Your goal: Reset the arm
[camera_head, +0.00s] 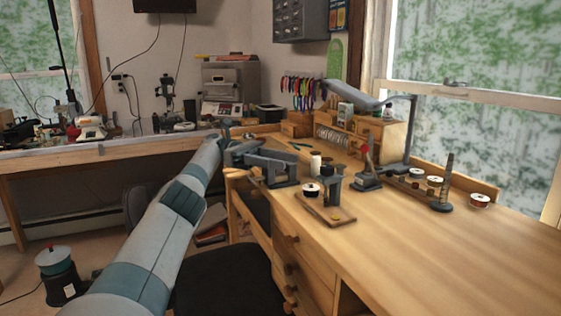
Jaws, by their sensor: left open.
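My left arm (163,238) reaches from the bottom left up toward the workbench (420,232). At its end my left gripper (282,167) is open, over the left end of the bench top. I see nothing held in it, but its jaws are small and dark in the picture. It is left of a small dark tool stand (333,186) on a wooden base. I cannot tell whether it touches the bench. My right gripper and right arm are not in view.
Spools (480,200), a dark tool (369,172) and a desk lamp (410,130) stand toward the back of the bench. A small wooden drawer unit (385,137) is behind them. The bench's right front is clear. A dark chair (225,285) stands below.

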